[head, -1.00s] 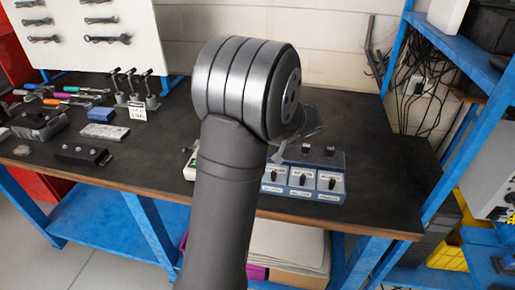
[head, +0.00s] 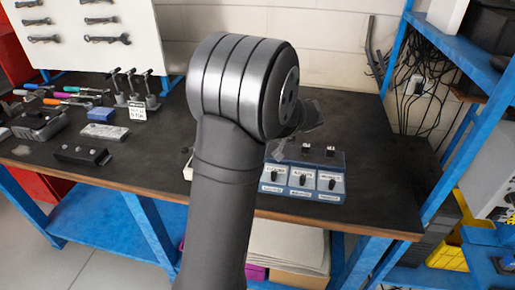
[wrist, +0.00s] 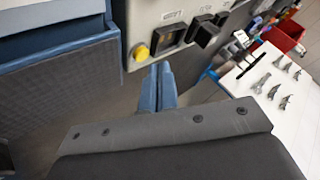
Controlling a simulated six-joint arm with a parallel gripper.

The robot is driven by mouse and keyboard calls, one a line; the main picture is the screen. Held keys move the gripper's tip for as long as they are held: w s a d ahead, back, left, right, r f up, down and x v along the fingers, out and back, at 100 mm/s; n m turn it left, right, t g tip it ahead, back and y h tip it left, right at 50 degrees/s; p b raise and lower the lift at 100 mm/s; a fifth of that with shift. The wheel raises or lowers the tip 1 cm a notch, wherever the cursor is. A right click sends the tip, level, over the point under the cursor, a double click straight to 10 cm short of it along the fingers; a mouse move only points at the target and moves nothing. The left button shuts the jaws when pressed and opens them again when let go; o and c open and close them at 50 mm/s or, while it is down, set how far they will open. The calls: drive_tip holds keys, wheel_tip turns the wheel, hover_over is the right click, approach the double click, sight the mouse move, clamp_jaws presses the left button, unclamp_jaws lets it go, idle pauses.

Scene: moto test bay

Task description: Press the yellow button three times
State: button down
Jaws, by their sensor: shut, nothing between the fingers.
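The yellow button (wrist: 141,54) is a small round cap on a light grey panel (wrist: 150,20), at the top middle of the wrist view. A black switch (wrist: 171,39) sits beside it. My gripper (wrist: 159,68) shows there as two blue fingers held together, with nothing between them. Its tips are just below and right of the button in the picture; I cannot tell how far apart they are in depth. In the head view my arm hides the button, and only a pale edge of the panel (head: 187,170) shows left of my arm.
A blue-grey switch box (head: 304,181) with several black knobs stands right of my arm on the dark bench (head: 370,150). Tools, small blocks and a lever stand (head: 132,90) are on the left. A blue shelf frame (head: 455,150) stands at the right.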

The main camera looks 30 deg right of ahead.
drive_tip(key=shift+r, duration=2.5)
idle(0.8)
wheel_tip(320, 180, up, 4)
drive_tip(key=shift+f, duration=0.1)
drive_tip(key=shift+f, duration=0.1)
drive_tip(key=shift+f, duration=4.35)
drive_tip(key=shift+f, duration=0.15)
drive_tip(key=shift+f, duration=0.25)
